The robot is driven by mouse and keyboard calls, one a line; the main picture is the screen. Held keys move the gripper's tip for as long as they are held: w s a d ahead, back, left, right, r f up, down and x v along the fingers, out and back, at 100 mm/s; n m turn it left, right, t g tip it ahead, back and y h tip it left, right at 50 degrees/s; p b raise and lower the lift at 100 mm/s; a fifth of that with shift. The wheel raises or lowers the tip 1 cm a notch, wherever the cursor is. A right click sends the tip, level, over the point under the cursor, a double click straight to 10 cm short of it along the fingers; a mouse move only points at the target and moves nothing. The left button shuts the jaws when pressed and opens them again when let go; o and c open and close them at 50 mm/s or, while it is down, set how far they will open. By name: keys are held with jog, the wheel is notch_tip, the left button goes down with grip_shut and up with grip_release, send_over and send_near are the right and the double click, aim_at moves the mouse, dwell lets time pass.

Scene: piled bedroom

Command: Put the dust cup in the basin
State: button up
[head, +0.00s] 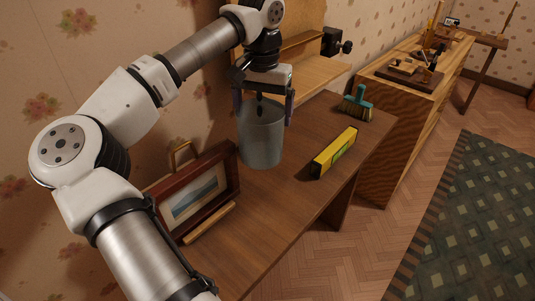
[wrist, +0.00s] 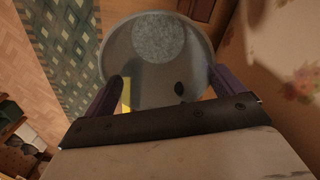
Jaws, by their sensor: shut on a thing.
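The dust cup appears to be the grey, open-topped cylinder (head: 261,143) on or just above the wooden table, left of the yellow level. In the wrist view the cup (wrist: 160,45) shows as a wide grey ring with a pale round bottom and a small dark spot inside. My gripper (head: 263,110) comes from above and is shut on the cup, with a purple-grey finger at each side of it. I cannot tell whether its base touches the table. I see no basin in either view.
On the table (head: 275,212) stand a framed picture (head: 195,196) at the near left, a yellow level (head: 334,153) to the right and a teal-handled brush (head: 357,104) farther back. A wooden bench (head: 400,120) with tools stands beyond. A patterned rug (head: 480,200) covers open floor.

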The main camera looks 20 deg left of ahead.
notch_tip(320, 180, down, 13)
jog(key=shift+r+p, duration=0.1)
jog(key=shift+p, duration=0.8)
jog(key=shift+f, duration=0.25)
jog(key=o, duration=0.9)
jog(key=shift+r, duration=0.15)
notch_tip(320, 180, up, 12)
jog(key=shift+r+b, duration=0.1)
jog(key=shift+b, duration=0.8)
